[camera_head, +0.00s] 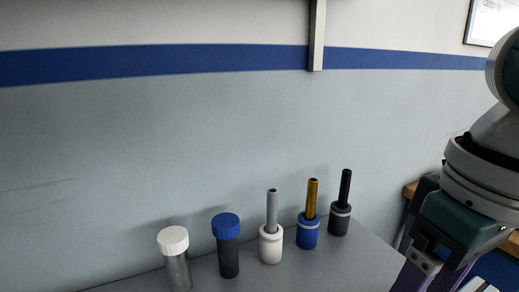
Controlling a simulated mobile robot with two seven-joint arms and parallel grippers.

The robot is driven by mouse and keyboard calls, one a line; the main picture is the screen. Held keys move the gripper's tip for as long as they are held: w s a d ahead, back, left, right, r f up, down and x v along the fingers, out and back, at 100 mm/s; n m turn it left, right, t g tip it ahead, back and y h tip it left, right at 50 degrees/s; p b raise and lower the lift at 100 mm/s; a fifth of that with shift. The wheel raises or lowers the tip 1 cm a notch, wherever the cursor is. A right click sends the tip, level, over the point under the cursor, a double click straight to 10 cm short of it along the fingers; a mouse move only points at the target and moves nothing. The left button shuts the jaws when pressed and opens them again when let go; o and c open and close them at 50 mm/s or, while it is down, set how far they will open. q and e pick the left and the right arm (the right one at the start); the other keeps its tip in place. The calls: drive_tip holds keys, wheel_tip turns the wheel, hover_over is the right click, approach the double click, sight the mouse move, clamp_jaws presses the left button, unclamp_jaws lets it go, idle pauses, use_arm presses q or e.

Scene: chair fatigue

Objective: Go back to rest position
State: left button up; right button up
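My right arm comes in at the right edge, and my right gripper (430,262) hangs at the lower right with dark and purple parts. Its fingertips run out of the picture at the bottom, so I cannot tell whether it is open or shut. It is to the right of the grey table (345,262) edge, apart from the things on the table. My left gripper is not in view.
On the table stand a white-capped clear jar (176,262), a blue-capped dark jar (227,245), and white (271,245), blue (308,232) and black (340,220) holders with upright rods. A wall rises behind. A wooden edge (410,190) shows behind my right arm.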

drive_tip(key=s+a+t+y+p, duration=0.2)
drive_tip(key=s+a+p, duration=0.2)
drive_tip(key=s+a, duration=0.2)
drive_tip(key=s+d+r+m+h+p, duration=0.2)
drive_tip(key=s+d+h+p, duration=0.1)
drive_tip(key=s+d, duration=0.5)
drive_tip(key=w+p+v, duration=0.3)
drive_tip(key=p+v, duration=0.9)
drive_tip(key=w+r+p+v, duration=0.1)
drive_tip(key=w+p+v, duration=0.2)
drive_tip(key=p+v, duration=0.9)
drive_tip(key=w+r+p+v, duration=0.1)
drive_tip(key=w+p+v, duration=0.1)
drive_tip(key=p+v, duration=1)
drive_tip(key=shift+w+a+r+t+p, duration=0.2)
drive_tip(key=shift+w+r+t+p, duration=0.2)
drive_tip(key=shift+p, duration=0.6)
